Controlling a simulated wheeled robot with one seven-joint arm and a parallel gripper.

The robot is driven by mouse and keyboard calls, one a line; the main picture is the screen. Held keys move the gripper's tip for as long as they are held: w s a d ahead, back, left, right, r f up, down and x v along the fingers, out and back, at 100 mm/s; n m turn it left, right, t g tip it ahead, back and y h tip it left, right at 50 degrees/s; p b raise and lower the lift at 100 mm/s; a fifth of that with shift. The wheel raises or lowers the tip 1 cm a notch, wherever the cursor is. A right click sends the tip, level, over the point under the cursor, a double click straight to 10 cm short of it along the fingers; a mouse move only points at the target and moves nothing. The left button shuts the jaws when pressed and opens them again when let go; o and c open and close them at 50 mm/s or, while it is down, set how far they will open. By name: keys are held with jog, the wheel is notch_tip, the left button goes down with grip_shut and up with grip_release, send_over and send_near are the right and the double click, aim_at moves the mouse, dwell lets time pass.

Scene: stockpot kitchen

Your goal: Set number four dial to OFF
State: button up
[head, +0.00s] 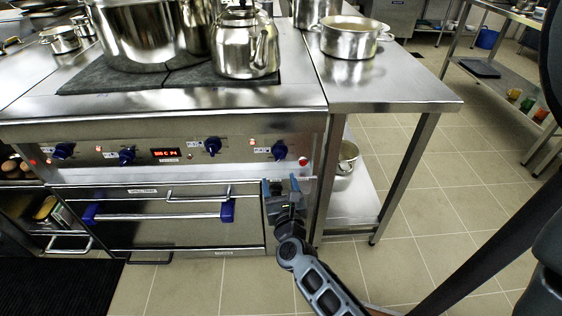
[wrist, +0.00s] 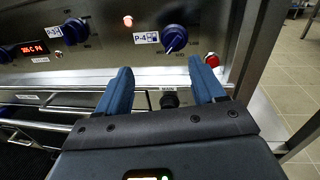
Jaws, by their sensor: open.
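The number four dial (head: 280,149) is a dark blue knob at the right end of the stove's front panel in the head view. In the wrist view the dial (wrist: 174,38) sits right of a "P-4" label, with a pale pointer mark on it tilted from upright. My gripper (head: 284,181) is below and slightly right of the dial, near the panel's lower edge. In the wrist view my gripper (wrist: 158,78) shows two blue fingers spread apart with nothing between them. The dial appears ahead of and above the fingertips, apart from them.
A red button (wrist: 212,60) is right of the dial, close to the right finger. Another blue dial (head: 212,146) and a red display (head: 165,153) are to the left. An oven handle (head: 160,217) runs below. A steel table (head: 400,95) adjoins the stove at right.

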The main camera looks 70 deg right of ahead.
aim_at(281, 158)
jog(key=w+d+m, duration=0.1)
jog(key=d, duration=0.2)
jog(key=d+m, duration=0.1)
jog(key=d, duration=0.2)
jog(key=w+d+m+g, duration=0.1)
jog(key=d, duration=0.2)
jog(key=shift+w+d+f+h+p, duration=0.15)
jog(key=shift+w+h+p, duration=0.15)
jog(key=shift+w+p, duration=0.05)
jog(key=shift+w+d+f, duration=0.1)
jog(key=shift+w+d, duration=0.25)
jog(key=shift+d, duration=0.25)
jog(key=shift+c, duration=0.2)
jog(key=c, duration=1)
